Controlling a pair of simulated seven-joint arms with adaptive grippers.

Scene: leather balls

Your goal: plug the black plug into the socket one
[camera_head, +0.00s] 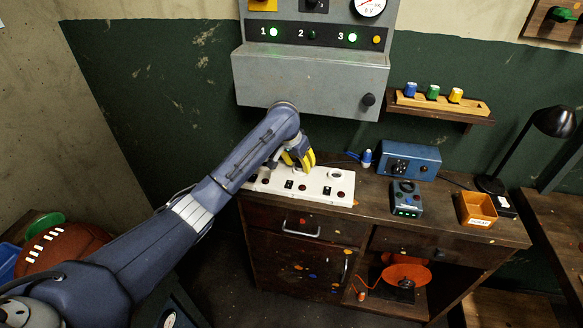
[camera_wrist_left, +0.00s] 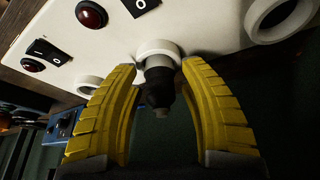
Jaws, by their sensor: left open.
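A white socket strip (camera_head: 314,187) with red buttons and black switches lies on the bench. In the left wrist view the black plug (camera_wrist_left: 159,93), with a grey collar, stands at the middle white ring socket (camera_wrist_left: 157,48) of the strip. Its collar end is inside or against the ring; how deep I cannot tell. My left gripper (camera_head: 299,160) is over the strip. Its yellow fingers stand open on both sides of the plug, with gaps, in the left wrist view (camera_wrist_left: 160,68). In the head view the fingers hide the plug. My right gripper is not in view.
A grey panel (camera_head: 310,78) hangs above, with green lights at 1 and 3 and an unlit 2. A blue-and-white plug (camera_head: 366,159), blue box (camera_head: 409,160), small control box (camera_head: 406,198) and orange tray (camera_head: 476,209) are to the right. A shelf (camera_head: 440,106) holds coloured knobs.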

